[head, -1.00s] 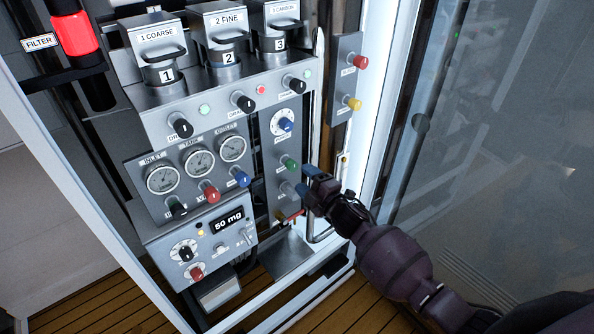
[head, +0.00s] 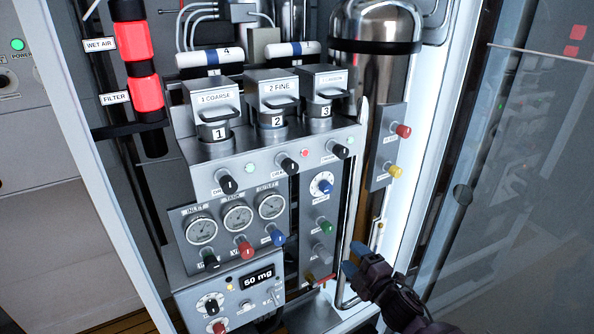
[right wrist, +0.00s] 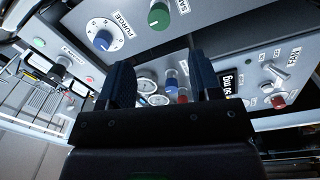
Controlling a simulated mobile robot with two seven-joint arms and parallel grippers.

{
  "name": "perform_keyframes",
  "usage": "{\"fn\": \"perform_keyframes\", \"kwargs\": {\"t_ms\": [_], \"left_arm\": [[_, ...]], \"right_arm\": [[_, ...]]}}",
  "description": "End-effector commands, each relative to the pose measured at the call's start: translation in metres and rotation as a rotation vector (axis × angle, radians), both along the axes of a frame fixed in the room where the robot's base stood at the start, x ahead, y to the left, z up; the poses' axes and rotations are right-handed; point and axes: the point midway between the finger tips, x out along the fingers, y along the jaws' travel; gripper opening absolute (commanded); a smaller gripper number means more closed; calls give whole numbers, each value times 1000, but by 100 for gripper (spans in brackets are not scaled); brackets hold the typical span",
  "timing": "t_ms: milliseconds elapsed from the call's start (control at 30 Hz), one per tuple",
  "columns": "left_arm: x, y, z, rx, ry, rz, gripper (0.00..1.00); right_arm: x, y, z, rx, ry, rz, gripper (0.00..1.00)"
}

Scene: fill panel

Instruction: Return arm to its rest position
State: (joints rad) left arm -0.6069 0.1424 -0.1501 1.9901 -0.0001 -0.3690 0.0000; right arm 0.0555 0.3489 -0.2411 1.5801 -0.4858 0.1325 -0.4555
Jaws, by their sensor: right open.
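My right gripper (head: 350,260) is at the lower right of the panel in the head view, just right of the column with the blue purge dial (head: 321,187) and the green knob (head: 323,227). Its jaws are open, and I see nothing held between them. In the right wrist view the two dark fingers (right wrist: 165,85) stand apart, with the gauges and coloured knobs of the panel showing between and beyond them. My left gripper is not in view.
Three canisters, coarse (head: 213,110), fine (head: 275,103) and carbon (head: 322,98), stand above the panel. Red (head: 402,131) and yellow (head: 395,171) knobs sit at the right. A glass door (head: 500,200) stands open at the right. A "50 mg" display (head: 258,277) is lit below the gauges.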

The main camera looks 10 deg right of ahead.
Motion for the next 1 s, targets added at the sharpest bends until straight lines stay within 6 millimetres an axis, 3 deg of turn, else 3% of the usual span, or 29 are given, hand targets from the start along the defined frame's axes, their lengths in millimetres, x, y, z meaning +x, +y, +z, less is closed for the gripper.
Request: {"fn": "perform_keyframes", "kwargs": {"t_ms": [167, 267, 367, 667, 1000], "left_arm": [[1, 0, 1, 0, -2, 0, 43], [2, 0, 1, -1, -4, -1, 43], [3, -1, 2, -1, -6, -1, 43], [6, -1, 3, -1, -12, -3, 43], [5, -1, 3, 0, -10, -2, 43]], "right_arm": [[3, -5, -2, 95, 64, -39, 58], [5, -8, 9, 229, 115, -80, 58], [-4, -9, 12, 395, 191, -133, 58], [-75, -19, -25, 780, 429, -292, 58], [-202, -31, -80, 1063, 653, -508, 58]]}}
